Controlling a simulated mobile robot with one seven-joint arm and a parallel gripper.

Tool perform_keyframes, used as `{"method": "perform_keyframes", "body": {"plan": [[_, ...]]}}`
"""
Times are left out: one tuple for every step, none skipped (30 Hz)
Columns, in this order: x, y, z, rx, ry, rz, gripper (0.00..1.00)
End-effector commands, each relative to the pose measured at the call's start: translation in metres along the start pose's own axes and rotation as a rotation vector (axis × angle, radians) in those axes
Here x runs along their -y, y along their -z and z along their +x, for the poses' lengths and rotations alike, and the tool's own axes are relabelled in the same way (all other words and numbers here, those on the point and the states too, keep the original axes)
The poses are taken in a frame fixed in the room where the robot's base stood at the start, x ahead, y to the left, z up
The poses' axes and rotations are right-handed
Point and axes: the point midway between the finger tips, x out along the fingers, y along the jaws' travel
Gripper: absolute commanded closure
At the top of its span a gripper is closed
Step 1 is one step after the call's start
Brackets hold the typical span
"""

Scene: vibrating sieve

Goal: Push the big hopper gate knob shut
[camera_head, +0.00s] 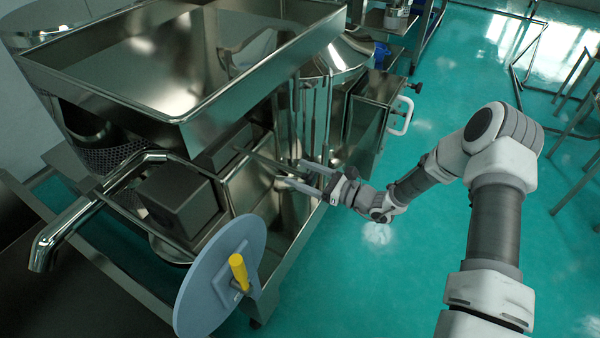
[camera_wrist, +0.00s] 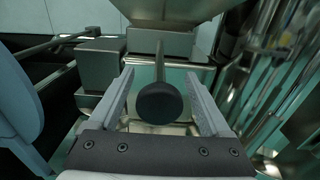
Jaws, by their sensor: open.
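The big steel hopper (camera_head: 165,121) fills the upper left of the head view. Its tapered lower end (camera_wrist: 165,14) shows at the top of the wrist view. A black round knob (camera_wrist: 160,103) on a straight rod is in the middle of the wrist view, and the rod runs from it toward the body under the hopper. My gripper (camera_head: 298,175) is open beside the machine, below the hopper's right side. In the wrist view its two fingers stand on either side of the knob, with visible gaps. The knob is not clear in the head view.
A grey disc (camera_head: 210,290) with a yellow handle (camera_head: 239,272) stands at the front, and its edge shows left in the wrist view. A bent steel pipe (camera_head: 75,217) lies left. A steel box with a white handle (camera_head: 402,116) stands behind my gripper. Green floor is open to the right.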

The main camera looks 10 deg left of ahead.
Motion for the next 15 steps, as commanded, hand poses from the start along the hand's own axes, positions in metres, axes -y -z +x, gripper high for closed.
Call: {"method": "perform_keyframes", "body": {"plan": [[0.001,-0.001,-0.007,-0.001,0.003,0.001,0.18],[0.001,-0.001,-0.011,-0.001,0.003,0.001,0.18],[0.001,-0.002,-0.018,-0.001,0.003,0.001,0.18],[0.001,-0.002,-0.024,0.000,0.005,0.001,0.18],[0.001,-0.003,-0.030,-0.001,0.005,0.002,0.18],[0.002,-0.003,-0.040,-0.001,0.005,0.001,0.18],[0.002,-0.003,-0.047,-0.002,0.006,0.002,0.18],[0.001,-0.003,-0.055,-0.001,0.005,0.002,0.18],[0.001,-0.003,-0.065,-0.001,0.006,0.002,0.18],[0.001,-0.003,-0.072,-0.001,0.005,0.002,0.18],[0.001,-0.003,-0.080,-0.001,0.006,0.002,0.18],[0.001,-0.003,-0.090,0.000,0.005,0.002,0.18],[0.001,-0.002,-0.097,-0.001,0.005,0.002,0.18],[0.001,-0.002,-0.104,-0.001,0.005,0.002,0.18],[0.001,-0.002,-0.114,-0.001,0.004,0.002,0.18]]}}
